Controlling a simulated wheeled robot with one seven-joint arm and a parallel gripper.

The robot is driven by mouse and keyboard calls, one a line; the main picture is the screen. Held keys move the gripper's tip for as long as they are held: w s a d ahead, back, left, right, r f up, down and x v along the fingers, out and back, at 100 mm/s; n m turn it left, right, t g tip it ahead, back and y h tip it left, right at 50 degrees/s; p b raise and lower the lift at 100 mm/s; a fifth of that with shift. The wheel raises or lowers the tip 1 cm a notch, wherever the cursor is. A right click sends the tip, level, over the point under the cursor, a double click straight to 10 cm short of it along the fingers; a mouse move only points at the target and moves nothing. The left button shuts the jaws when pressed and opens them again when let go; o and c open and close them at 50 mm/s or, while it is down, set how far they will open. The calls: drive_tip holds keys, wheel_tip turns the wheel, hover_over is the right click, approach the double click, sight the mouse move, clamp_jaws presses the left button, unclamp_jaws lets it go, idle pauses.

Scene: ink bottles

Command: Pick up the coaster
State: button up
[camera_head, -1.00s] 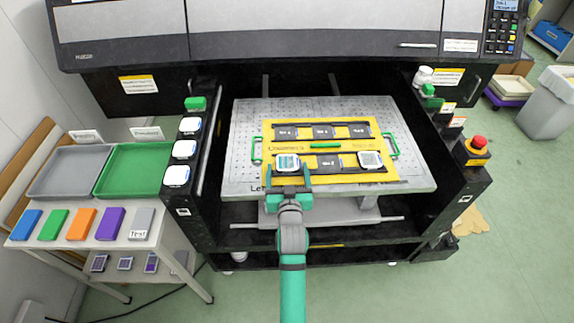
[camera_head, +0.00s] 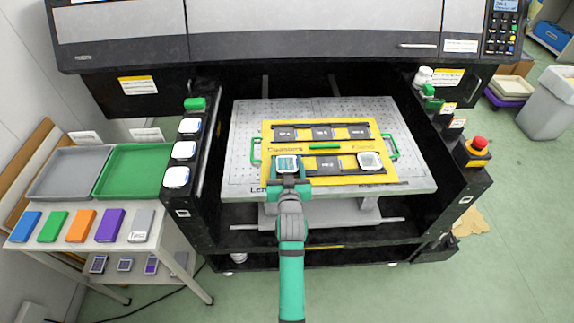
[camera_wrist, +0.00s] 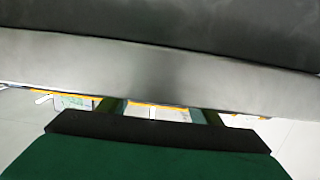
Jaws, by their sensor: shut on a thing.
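A white coaster with a teal picture (camera_head: 287,162) is at the front left of the yellow jig (camera_head: 325,148). My gripper (camera_head: 287,172) reaches in from the front and is shut on this coaster, its teal fingers at the coaster's two sides. I cannot tell whether the coaster is lifted clear of its slot. A second pale coaster (camera_head: 370,160) sits in the front right slot. The wrist view is mostly blocked by a large grey surface; the two fingers (camera_wrist: 160,112) show only partly below it.
The jig lies on a perforated metal bed (camera_head: 245,125) inside the black printer, with posts at both sides. A green tray (camera_head: 135,168) and a grey tray (camera_head: 65,170) stand on the left table. A red stop button (camera_head: 479,143) is on the right post.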

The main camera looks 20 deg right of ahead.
drive_tip(key=shift+a+f, duration=0.35)
drive_tip(key=shift+f, duration=0.05)
drive_tip(key=shift+d+r, duration=0.1)
drive_tip(key=shift+r, duration=0.35)
wheel_tip(320, 180, up, 2)
drive_tip(key=shift+d+r, duration=0.1)
drive_tip(key=shift+r, duration=0.1)
drive_tip(key=s+r, duration=0.4)
drive_tip(key=r, duration=0.1)
drive_tip(key=shift+s+r, duration=0.15)
drive_tip(key=s+a+r, duration=0.1)
drive_tip(key=s+r, duration=0.4)
drive_tip(key=s, duration=0.5)
drive_tip(key=shift+a, duration=0.15)
